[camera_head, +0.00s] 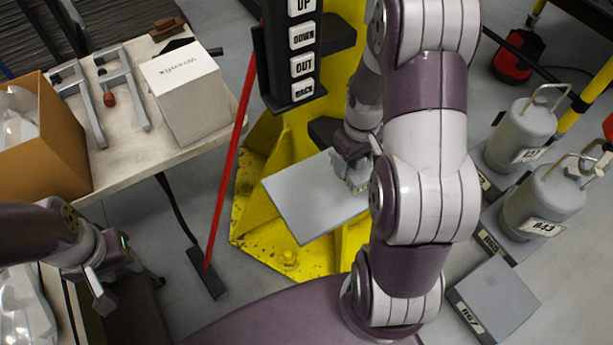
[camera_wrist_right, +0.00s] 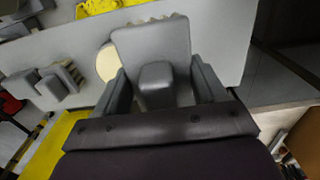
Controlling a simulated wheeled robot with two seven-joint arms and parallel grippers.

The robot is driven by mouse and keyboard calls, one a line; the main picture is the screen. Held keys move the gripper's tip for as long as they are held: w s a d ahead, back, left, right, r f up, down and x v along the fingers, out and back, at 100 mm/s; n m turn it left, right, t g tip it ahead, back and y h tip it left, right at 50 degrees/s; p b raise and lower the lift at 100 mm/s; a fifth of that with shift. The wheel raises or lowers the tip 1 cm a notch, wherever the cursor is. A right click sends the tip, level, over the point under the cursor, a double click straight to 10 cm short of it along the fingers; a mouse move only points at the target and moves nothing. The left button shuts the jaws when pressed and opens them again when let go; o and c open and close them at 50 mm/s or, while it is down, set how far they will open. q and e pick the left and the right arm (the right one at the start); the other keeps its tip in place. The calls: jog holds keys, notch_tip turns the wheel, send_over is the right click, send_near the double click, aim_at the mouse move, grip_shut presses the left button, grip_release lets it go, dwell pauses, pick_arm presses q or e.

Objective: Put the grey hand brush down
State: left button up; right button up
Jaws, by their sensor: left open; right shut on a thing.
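My right gripper (camera_head: 352,155) is shut on the grey hand brush (camera_wrist_right: 152,42), at the right end of a flat grey plate (camera_head: 305,200) on the yellow post. In the right wrist view the gripper's two fingers (camera_wrist_right: 158,90) are on either side of the brush's handle block. Pale bristles show past its far edge. In the head view the brush (camera_head: 357,183) is mostly hidden by my right arm. I cannot tell whether it touches the plate. My left gripper (camera_head: 98,278) is open and empty at the lower left, below the workbench.
A workbench (camera_head: 130,152) at left holds a white box (camera_head: 187,90), clamps (camera_head: 122,85) and a cardboard box (camera_head: 38,150). A red-handled broom (camera_head: 232,165) leans beside the yellow post (camera_head: 262,225). Grey weights (camera_head: 528,135) stand at right. The plate's left part is bare.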

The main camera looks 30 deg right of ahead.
jog(key=w+a+f, duration=0.1)
jog(key=a, duration=0.1)
jog(key=w+a+f+p, duration=0.1)
jog(key=a+f, duration=0.1)
jog(key=a, duration=0.1)
jog(key=w+a+f, duration=0.1)
jog(key=a+f, duration=0.1)
jog(key=a, duration=0.1)
jog(key=shift+w+a+f, duration=0.1)
jog(key=shift+a+f, duration=0.1)
jog(key=shift+f, duration=0.05)
jog(key=f, duration=0.2)
jog(key=p, duration=0.1)
jog(key=shift+s+f, duration=0.25)
jog(key=shift+f, duration=0.15)
jog(key=shift+s+f, duration=0.1)
jog(key=shift+f, duration=0.25)
pick_arm(q)
jog(key=r, duration=0.2)
jog(key=shift+s+r, duration=0.35)
pick_arm(e)
jog(key=shift+f, duration=0.1)
jog(key=o, duration=0.5)
jog(key=shift+f, duration=0.15)
jog(key=o, duration=0.4)
pick_arm(q)
jog(key=shift+f, duration=0.1)
pick_arm(e)
jog(key=shift+o, duration=0.2)
